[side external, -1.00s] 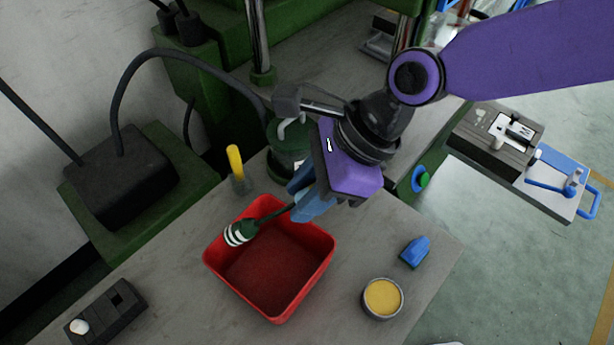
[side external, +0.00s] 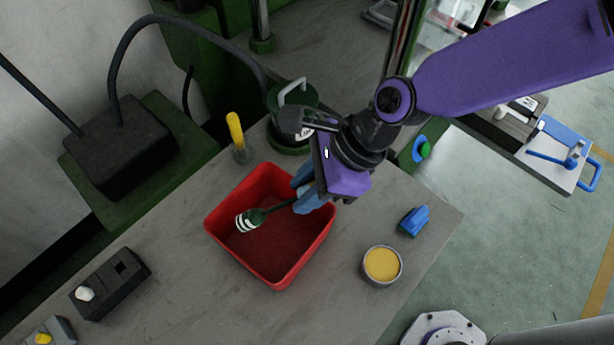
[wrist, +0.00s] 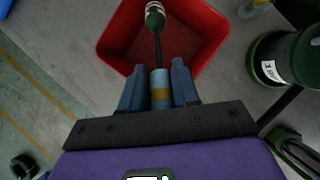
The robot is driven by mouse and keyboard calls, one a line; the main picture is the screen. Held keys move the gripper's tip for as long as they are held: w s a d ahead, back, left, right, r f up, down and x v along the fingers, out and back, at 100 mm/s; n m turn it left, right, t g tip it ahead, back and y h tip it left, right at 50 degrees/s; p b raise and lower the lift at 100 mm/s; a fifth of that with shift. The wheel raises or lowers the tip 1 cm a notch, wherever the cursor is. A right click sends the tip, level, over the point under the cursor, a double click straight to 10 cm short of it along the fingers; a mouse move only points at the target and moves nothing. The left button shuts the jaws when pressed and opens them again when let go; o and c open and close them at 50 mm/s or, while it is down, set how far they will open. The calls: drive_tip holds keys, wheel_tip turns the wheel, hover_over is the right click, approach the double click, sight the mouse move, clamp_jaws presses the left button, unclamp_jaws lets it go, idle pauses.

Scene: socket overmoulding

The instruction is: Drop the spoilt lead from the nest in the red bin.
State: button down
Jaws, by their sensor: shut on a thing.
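The lead (side external: 250,219) has a dark green head with white bands and a thin dark stem. My gripper (side external: 302,199) is shut on its other end, over the right part of the red bin (side external: 225,258). In the wrist view, my gripper (wrist: 160,88) has its two blue fingers on either side of a grey-blue piece with a yellow band, at the near end of the lead (wrist: 155,22). The head hangs out over the bin's inside. I cannot tell whether it touches the bin. The nest cannot be made out.
A green canister (side external: 290,118) with a handle and a yellow-topped item (side external: 237,138) stand behind the bin. A round tin of yellow stuff (side external: 382,264) and a blue block (side external: 413,221) are at right. A dark block (side external: 110,283) lies at left.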

drive_tip(key=shift+f, duration=0.2)
drive_tip(key=c, duration=0.8)
unclamp_jaws()
drive_tip(key=shift+o, duration=0.2)
drive_tip(key=shift+r, duration=5)
drive_tip(key=shift+d, duration=0.1)
